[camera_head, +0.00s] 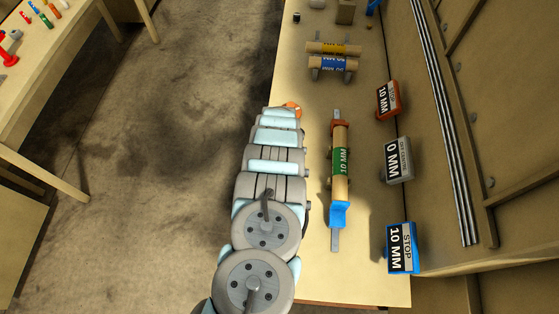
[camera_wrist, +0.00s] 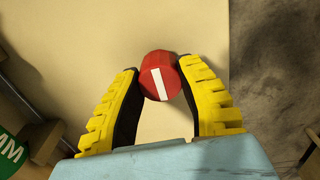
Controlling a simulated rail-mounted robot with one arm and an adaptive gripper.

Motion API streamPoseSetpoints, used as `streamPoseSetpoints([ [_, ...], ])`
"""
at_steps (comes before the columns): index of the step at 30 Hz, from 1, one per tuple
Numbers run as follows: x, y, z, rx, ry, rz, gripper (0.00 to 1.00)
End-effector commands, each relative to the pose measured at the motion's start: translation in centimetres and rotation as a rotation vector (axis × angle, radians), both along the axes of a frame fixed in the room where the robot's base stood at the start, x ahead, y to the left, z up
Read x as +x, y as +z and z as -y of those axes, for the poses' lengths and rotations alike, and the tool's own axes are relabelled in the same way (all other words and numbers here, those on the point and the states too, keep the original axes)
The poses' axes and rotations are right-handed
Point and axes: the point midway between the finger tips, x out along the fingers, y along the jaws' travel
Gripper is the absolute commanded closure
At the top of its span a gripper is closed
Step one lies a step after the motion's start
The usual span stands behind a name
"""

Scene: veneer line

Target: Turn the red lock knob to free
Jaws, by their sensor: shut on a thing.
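The red lock knob (camera_wrist: 160,78) shows in the wrist view, a faceted red knob with a white bar across its face. The bar is nearly upright in the picture, its top leaning a little left. My gripper (camera_wrist: 157,67) has its two yellow-ribbed fingers on either side of the knob, shut on it at the fingertips. Pale bench surface lies behind it. In the head view my arm covers most of the gripper, and the knob cannot be made out with certainty there.
On the bench (camera_head: 310,290), right of my arm, a wooden roller with a green 10 MM band (camera_head: 341,162) lies between a brown-red and a blue holder. Red (camera_head: 388,100), grey (camera_head: 397,160) and blue (camera_head: 401,248) label blocks line the right edge. Open floor (camera_head: 150,180) lies left.

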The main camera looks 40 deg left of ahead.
Motion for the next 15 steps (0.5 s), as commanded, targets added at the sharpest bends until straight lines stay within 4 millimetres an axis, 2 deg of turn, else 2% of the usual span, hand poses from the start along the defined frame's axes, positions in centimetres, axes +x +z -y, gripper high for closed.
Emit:
streamPoseSetpoints([
  [6, -0.25, -0.07, 0.17, -0.005, 0.000, -0.006, 0.99],
  [7, -0.25, -0.07, 0.17, -0.005, 0.000, -0.006, 0.54],
  [9, -0.22, -0.06, 0.15, -0.004, 0.000, -0.005, 0.34],
  [10, -0.19, -0.05, 0.14, -0.004, -0.001, -0.005, 0.31],
  [15, -0.13, -0.02, 0.11, -0.003, -0.001, -0.004, 0.31],
])
